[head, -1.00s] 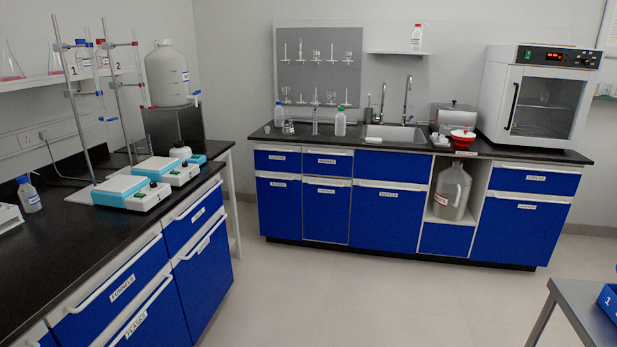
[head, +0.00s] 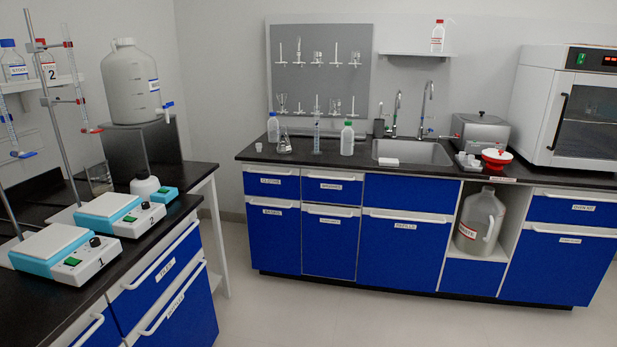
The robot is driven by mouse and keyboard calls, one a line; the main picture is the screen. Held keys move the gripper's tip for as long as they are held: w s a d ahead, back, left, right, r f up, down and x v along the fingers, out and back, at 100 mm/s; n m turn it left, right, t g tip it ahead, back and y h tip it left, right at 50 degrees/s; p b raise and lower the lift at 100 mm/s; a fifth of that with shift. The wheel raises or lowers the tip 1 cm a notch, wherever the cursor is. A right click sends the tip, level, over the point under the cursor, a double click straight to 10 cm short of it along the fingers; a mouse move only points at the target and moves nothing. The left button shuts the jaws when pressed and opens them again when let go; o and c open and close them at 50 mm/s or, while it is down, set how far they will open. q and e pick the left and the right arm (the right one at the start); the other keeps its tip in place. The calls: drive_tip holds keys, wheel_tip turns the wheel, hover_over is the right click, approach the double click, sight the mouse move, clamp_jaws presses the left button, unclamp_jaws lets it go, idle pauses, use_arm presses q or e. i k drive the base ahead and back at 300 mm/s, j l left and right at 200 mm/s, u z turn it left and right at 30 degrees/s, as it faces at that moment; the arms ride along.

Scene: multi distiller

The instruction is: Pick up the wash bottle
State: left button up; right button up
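I cannot tell for sure which bottle is the wash bottle. A small white bottle with a red top and a label (head: 438,38) stands on the wall shelf above the sink. A clear bottle with a blue cap (head: 273,128) and a clear bottle with a green cap (head: 347,140) stand on the back counter, left of the sink. Neither of my grippers is in view.
The sink (head: 412,152) is set in the back counter (head: 255,153). A large white carboy (head: 131,85) stands on a dark box above the left bench. Two hotplates (head: 62,252) sit on that bench. Open floor (head: 300,315) lies before the blue cabinets.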

sight(347, 133)
drive_tip(key=i, duration=2.4)
drive_tip(key=i+z, duration=0.2)
drive_tip(key=i, duration=0.3)
drive_tip(key=i+j+z, duration=0.15)
drive_tip(key=i, duration=0.3)
